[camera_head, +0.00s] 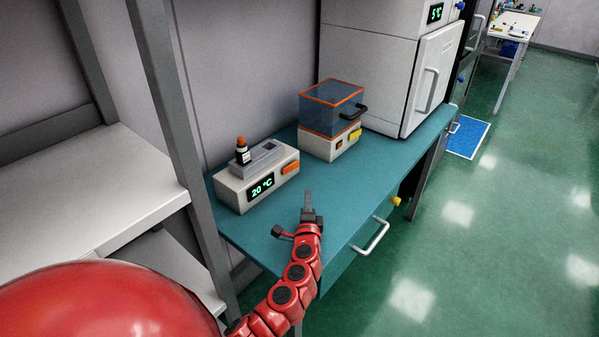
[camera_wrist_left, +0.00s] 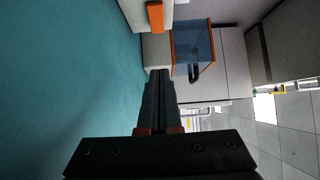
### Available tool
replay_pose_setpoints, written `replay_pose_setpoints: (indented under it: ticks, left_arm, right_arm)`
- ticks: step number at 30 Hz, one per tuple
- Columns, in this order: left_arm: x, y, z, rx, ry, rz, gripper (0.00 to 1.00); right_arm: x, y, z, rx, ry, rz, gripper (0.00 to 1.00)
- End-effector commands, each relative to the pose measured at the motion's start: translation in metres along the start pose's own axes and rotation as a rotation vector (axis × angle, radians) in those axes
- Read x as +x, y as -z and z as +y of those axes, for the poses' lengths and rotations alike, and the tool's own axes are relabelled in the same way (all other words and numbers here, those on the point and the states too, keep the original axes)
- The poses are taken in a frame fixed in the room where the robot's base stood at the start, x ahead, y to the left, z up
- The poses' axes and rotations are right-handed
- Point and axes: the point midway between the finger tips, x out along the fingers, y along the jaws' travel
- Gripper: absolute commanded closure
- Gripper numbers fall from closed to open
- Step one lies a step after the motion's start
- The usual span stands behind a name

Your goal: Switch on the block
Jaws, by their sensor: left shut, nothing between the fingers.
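The block (camera_head: 237,191) is a white heating unit on the teal bench, with a green display reading 20 °C and an orange switch (camera_head: 290,168) on its front right. A small dark bottle with an orange cap (camera_head: 242,152) stands in its grey top. My left gripper (camera_head: 308,196) is shut and empty over the bench, in front and to the right of the block, apart from it. In the left wrist view the shut fingers (camera_wrist_left: 160,80) point toward the bench's far end; the orange switch (camera_wrist_left: 155,17) is at the top. My right gripper is not in view.
A clear blue box with orange edges (camera_head: 331,108) sits on a white base right of the block. A tall white cabinet (camera_head: 375,75) stands behind it. The teal bench top (camera_head: 262,232) is clear in front. A drawer handle (camera_head: 372,237) juts from the bench front.

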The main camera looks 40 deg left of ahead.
Motion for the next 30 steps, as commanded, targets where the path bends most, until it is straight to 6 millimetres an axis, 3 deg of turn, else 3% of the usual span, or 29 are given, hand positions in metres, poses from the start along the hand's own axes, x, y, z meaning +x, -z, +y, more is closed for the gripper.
replay_pose_setpoints:
  ticks: [5,12,22,30]
  left_arm:
    - [0.014,-0.002,0.000,-0.001,-0.002,-0.006,1.00]
    - [0.052,0.001,-0.001,-0.003,-0.001,-0.001,1.00]
    - [0.102,0.000,0.002,-0.003,-0.002,-0.001,1.00]
    - [0.124,-0.025,0.001,-0.001,0.000,-0.002,1.00]
  right_arm:
    - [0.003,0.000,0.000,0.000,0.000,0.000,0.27]
    - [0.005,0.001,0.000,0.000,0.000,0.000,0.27]
    - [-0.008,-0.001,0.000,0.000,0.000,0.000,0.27]
    - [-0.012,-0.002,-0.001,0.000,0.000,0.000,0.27]
